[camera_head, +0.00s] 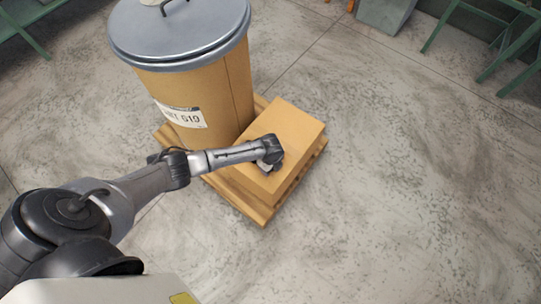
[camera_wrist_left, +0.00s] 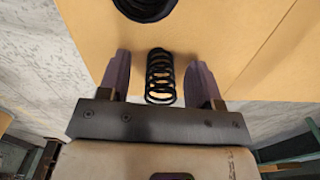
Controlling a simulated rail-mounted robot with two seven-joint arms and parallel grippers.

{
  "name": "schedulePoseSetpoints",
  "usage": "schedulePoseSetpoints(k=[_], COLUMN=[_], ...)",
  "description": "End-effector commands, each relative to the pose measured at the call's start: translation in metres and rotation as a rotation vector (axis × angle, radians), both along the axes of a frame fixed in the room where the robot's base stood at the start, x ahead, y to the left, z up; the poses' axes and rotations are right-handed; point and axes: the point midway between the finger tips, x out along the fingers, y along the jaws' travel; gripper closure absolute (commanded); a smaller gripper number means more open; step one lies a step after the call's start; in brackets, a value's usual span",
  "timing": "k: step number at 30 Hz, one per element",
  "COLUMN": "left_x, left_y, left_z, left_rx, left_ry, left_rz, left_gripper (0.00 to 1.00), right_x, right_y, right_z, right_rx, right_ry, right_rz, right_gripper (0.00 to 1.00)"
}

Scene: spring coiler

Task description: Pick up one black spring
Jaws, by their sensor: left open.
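A black spring (camera_wrist_left: 160,85) shows in the left wrist view, between the two fingers of my left gripper (camera_wrist_left: 161,65). The fingers are apart, with a visible gap on each side of the spring. Behind the spring is the tan surface of a cardboard box (camera_head: 292,125). In the head view my left gripper (camera_head: 266,168) is at the box, and the wrist hides the spring there. Whether the spring touches the box I cannot tell. My right gripper is in neither view.
The box sits on a wooden pallet (camera_head: 252,207) beside a large tan drum (camera_head: 222,85) with a grey lid. A dark round shape (camera_wrist_left: 146,7) is at the top of the wrist view; I cannot tell what it is. The floor to the right is clear. Green frames stand far right.

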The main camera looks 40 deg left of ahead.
Motion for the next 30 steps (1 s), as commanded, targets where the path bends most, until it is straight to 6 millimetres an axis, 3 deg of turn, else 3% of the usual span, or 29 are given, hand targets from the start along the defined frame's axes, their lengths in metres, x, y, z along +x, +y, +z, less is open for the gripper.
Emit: schedulePoseSetpoints(k=[8,24,30], left_x=[0.0003,0.0001,0.0002], left_y=[0.0001,0.0,0.0], left_z=[-0.0041,-0.0041,-0.0039], left_rx=[0.0,0.0,0.0], left_ry=[-0.001,-0.001,-0.001], left_rz=[0.0,0.0,0.0], left_gripper=[0.41,0.93,0.94], right_x=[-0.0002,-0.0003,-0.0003], right_y=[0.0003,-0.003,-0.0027], right_z=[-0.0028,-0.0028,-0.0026], right_rx=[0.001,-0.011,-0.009], right_ry=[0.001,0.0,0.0], right_rz=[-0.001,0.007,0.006], right_gripper=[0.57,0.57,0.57])
